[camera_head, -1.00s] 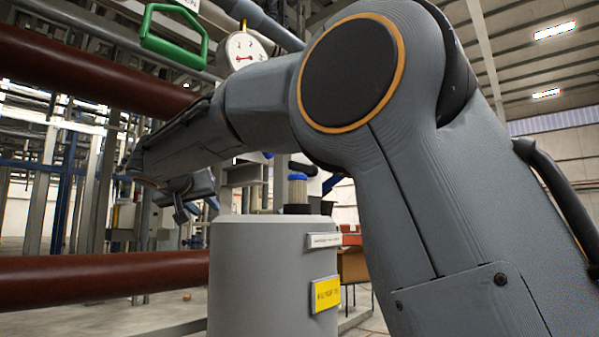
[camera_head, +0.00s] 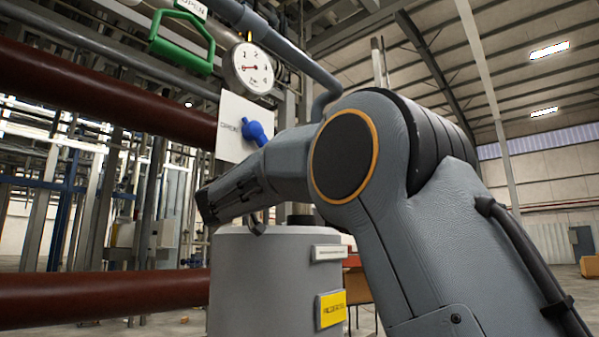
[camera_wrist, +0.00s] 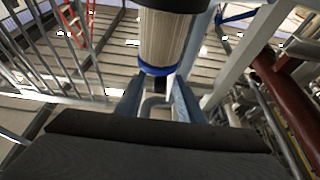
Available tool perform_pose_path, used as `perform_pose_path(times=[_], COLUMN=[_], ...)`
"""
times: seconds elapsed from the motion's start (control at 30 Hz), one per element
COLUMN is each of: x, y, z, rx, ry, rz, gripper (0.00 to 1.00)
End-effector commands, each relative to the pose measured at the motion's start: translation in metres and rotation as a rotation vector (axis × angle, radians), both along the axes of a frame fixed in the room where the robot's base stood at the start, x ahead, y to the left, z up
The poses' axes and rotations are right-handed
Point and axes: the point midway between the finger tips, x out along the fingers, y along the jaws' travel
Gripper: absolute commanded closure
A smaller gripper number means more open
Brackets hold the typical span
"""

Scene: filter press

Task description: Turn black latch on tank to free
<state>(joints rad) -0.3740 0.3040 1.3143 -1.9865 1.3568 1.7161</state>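The grey tank (camera_head: 262,285) stands upright in the middle of the head view, with a white label and a yellow label on its side. A black part (camera_head: 300,220) shows on its top, partly behind my arm; I cannot tell whether it is the latch. In the wrist view, my gripper's two fingers (camera_wrist: 158,100) are apart with nothing clearly held. A pleated beige filter cartridge (camera_wrist: 166,40) with a blue end ring is just beyond them, joined to a black collar (camera_wrist: 172,5).
A blue-handled valve (camera_head: 255,131) on a white panel, a pressure gauge (camera_head: 249,69) and a green handle (camera_head: 180,40) are above the tank. Thick red-brown pipes (camera_head: 100,297) run at left. Open floor shows at right.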

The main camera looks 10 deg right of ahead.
Motion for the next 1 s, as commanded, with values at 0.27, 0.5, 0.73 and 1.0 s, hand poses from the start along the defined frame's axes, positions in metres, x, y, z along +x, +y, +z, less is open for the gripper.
perform_pose_path(times=[0.27, 0.5, 0.73, 1.0], x=[0.014, 0.016, 0.016, 0.015], y=[-0.019, -0.02, -0.02, -0.022], z=[0.01, 0.01, 0.01, 0.01], rx=[0.001, 0.0, 0.0, 0.004], ry=[0.001, 0.002, 0.002, 0.003], rz=[0.0, 0.001, 0.001, -0.001], gripper=[0.66, 0.66, 0.91, 1.0])
